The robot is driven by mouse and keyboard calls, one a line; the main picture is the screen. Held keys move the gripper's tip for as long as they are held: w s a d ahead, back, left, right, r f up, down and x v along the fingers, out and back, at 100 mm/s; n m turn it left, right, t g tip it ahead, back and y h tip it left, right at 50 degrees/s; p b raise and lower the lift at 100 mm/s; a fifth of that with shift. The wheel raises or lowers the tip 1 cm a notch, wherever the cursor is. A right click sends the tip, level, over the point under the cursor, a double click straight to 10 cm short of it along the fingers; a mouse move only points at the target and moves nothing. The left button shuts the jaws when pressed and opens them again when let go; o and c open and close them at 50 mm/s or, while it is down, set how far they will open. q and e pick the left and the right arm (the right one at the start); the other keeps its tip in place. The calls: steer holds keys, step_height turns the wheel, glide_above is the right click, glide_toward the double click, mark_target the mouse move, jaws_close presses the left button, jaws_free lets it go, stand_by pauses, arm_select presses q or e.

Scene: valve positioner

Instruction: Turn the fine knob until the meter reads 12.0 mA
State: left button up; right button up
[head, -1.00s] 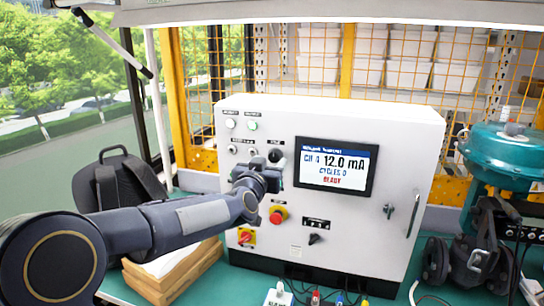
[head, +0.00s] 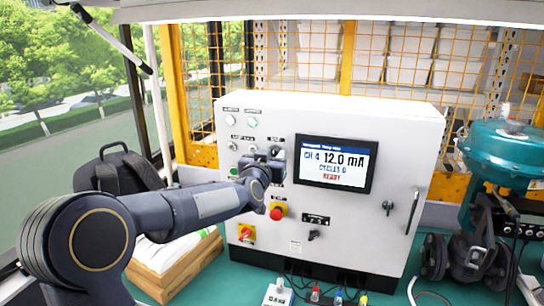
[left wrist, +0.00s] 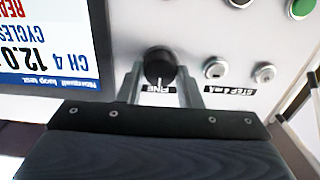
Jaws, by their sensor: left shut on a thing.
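The fine knob (left wrist: 160,66) is black and round, above its FINE label in the left wrist view, which shows the panel upside down. My left gripper (left wrist: 161,82) has one finger on each side of it and is shut on it. In the head view my left gripper (head: 275,160) is at the white control box (head: 400,130), just left of the meter, and mostly hides the knob. The meter screen (head: 335,165) reads CH 4, 12.0 mA, with CYCLES 0 and red text below. My right gripper is not in view.
A red emergency button (head: 277,212) sits just below my left gripper. Two small round controls marked STEP 4 mA (left wrist: 215,69) are beside the knob. A teal valve actuator (head: 497,150) stands at the right. Cables and small plugs lie in front of the box.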

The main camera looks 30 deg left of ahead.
arm_select(q)
steer(key=n+b, duration=0.3)
steer(key=shift+f, duration=0.15)
steer(key=shift+a+n+b, duration=0.15)
steer(key=shift+n+b, duration=1)
steer(key=shift+n, duration=1.25)
steer(key=o, duration=1)
steer(key=shift+c, duration=0.2)
steer(key=shift+s, duration=0.15)
